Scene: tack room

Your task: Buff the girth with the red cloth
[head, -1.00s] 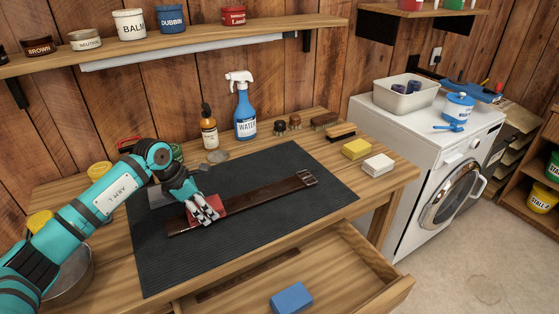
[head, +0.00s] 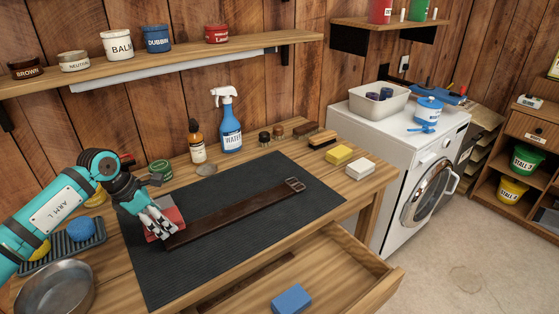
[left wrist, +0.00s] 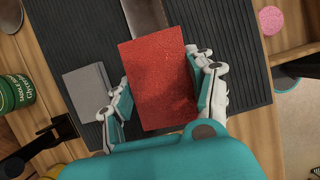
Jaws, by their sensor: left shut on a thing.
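The girth (head: 235,214) is a dark brown strap with a metal buckle (head: 294,184) at its far right end. It lies flat and slantwise on the black ribbed mat (head: 300,215). My left gripper (head: 160,224) is shut on the red cloth (head: 173,215), at the girth's left end. In the left wrist view the red cloth (left wrist: 160,70) is a flat block shape between the two fingers of the left gripper (left wrist: 161,88). The girth (left wrist: 145,14) shows beyond its top edge. I cannot tell whether the cloth touches the girth. My right gripper is not in view.
A spray bottle (head: 231,125), an amber bottle (head: 197,145), brushes and yellow (head: 339,154) and white (head: 360,168) blocks line the bench's back and right. A metal bowl (head: 55,288) stands front left. The drawer (head: 345,270) is open, holding a blue block (head: 291,298).

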